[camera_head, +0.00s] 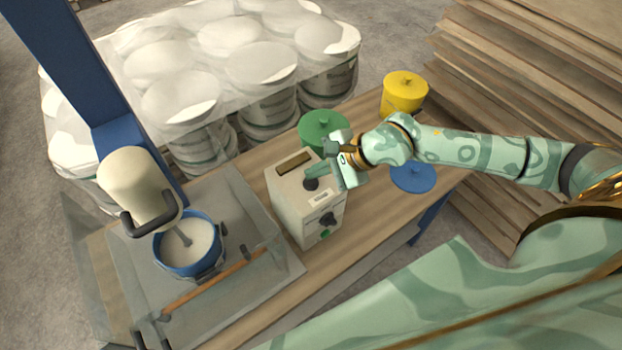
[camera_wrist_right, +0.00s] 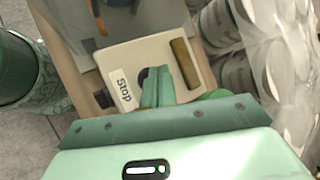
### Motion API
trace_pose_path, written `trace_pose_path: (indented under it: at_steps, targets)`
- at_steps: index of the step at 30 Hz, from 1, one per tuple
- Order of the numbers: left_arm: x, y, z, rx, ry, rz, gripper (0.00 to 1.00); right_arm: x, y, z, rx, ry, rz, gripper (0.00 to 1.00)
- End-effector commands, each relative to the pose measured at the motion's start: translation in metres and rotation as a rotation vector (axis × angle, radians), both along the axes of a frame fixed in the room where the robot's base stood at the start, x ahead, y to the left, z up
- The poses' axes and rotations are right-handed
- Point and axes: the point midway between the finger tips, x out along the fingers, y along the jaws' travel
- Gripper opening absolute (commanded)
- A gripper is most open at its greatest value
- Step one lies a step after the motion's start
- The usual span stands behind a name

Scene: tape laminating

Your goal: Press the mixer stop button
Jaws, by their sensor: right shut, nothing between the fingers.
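The mixer control box (camera_head: 286,212) is a cream box on the wooden table. Its top face has a dark round button (camera_head: 311,184) beside a label (camera_head: 320,197) that reads "Stop" in the right wrist view (camera_wrist_right: 122,90). My right gripper (camera_head: 309,173) is shut and empty, its fingertips over the top face at the button. In the right wrist view the fingers (camera_wrist_right: 161,74) partly cover the button (camera_wrist_right: 143,75). I cannot tell if they touch it. The mixer (camera_head: 135,185) stands left of the box, above a blue bucket (camera_head: 160,257). My left gripper is not in view.
A green can (camera_head: 323,125), a yellow can (camera_head: 404,91) and a blue lid (camera_head: 414,178) are near my right arm. Wrapped white buckets (camera_head: 180,97) stand behind the table. A clear guard with an orange bar (camera_head: 215,283) surrounds the blue bucket. Stacked boards (camera_head: 500,80) are at the right.

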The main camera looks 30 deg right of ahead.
Motion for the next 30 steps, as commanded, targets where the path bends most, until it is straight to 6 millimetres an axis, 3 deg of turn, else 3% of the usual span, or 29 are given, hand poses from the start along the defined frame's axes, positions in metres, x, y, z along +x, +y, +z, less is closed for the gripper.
trace_pose_path:
  at_steps: [7, 20, 30]
  targets:
    - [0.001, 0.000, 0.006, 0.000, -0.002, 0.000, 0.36, 0.000, 0.000, 0.007, 0.000, -0.001, 0.000, 0.00]
    - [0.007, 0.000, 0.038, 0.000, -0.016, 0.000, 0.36, 0.000, 0.000, 0.050, -0.001, -0.003, 0.000, 0.00]
    - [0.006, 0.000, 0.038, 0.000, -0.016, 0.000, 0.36, 0.000, 0.000, 0.050, 0.000, 0.000, 0.000, 0.00]
